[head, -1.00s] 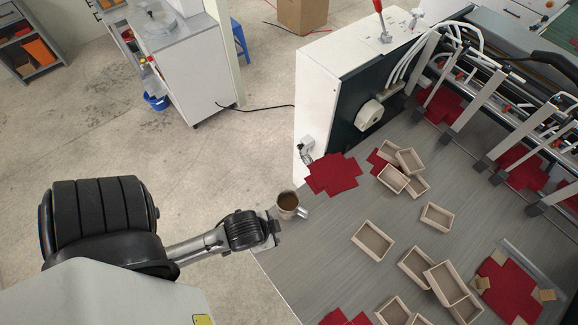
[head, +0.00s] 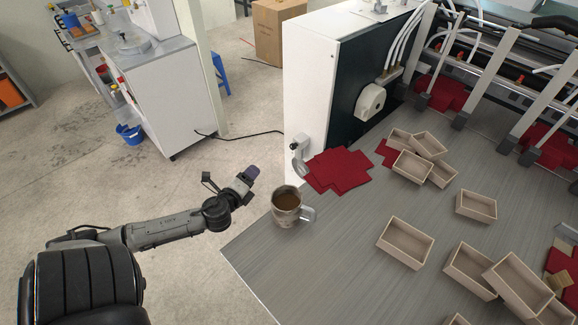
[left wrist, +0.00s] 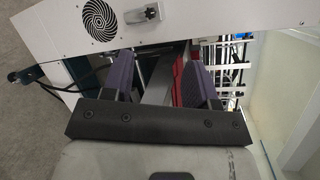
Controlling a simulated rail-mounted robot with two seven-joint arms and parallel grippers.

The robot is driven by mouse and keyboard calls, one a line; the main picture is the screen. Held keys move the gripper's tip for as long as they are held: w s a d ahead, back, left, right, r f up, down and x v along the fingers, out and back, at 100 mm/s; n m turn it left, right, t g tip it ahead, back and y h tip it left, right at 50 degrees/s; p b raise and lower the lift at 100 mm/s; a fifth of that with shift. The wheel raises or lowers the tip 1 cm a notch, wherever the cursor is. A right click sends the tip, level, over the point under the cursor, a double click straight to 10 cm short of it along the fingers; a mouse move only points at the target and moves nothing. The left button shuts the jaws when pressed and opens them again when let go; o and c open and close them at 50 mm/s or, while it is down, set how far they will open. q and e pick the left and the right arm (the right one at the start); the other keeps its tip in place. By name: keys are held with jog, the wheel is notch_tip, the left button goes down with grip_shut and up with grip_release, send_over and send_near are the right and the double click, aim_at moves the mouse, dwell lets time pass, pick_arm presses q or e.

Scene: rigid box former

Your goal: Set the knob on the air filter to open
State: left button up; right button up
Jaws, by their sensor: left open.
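The air filter (head: 299,151) looks like a small grey-and-white fitting low on the near white side of the machine, just behind the table's corner. In the left wrist view a grey fitting that seems to be the air filter (left wrist: 142,15) sits on the white panel at the top, right of a round vent. Its knob is too small for me to read its setting. My left gripper (head: 250,174) is to the left of the air filter, apart from it. In the left wrist view its purple-grey fingers (left wrist: 161,82) are spread with nothing held between them. My right gripper is not in view.
A mug of brown drink (head: 287,205) stands near the table's left corner, close to my left gripper. Red cut sheets (head: 338,170) and several small open boxes (head: 405,243) lie on the grey table (head: 335,270).

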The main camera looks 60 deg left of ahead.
pick_arm(q)
jog(key=w+a+f+m+t+h+b, duration=0.4)
jog(key=w+a+f+m+b, duration=0.25)
jog(key=m+b, duration=0.6)
jog(key=m+h+b, duration=0.1)
jog(key=m+b, duration=0.1)
jog(key=b, duration=0.3)
send_near(291, 147)
jog(key=d+x, duration=0.1)
jog(key=x, duration=0.2)
jog(key=shift+w+a+f+b, duration=0.1)
jog(key=shift+w+a+b, duration=0.3)
jog(key=shift+w, duration=0.3)
jog(key=shift+w+a+b, duration=0.4)
jog(key=shift+w, duration=0.3)
jog(key=shift+x, duration=1.25)
jog(key=shift+w, duration=0.25)
jog(key=c, duration=0.9)
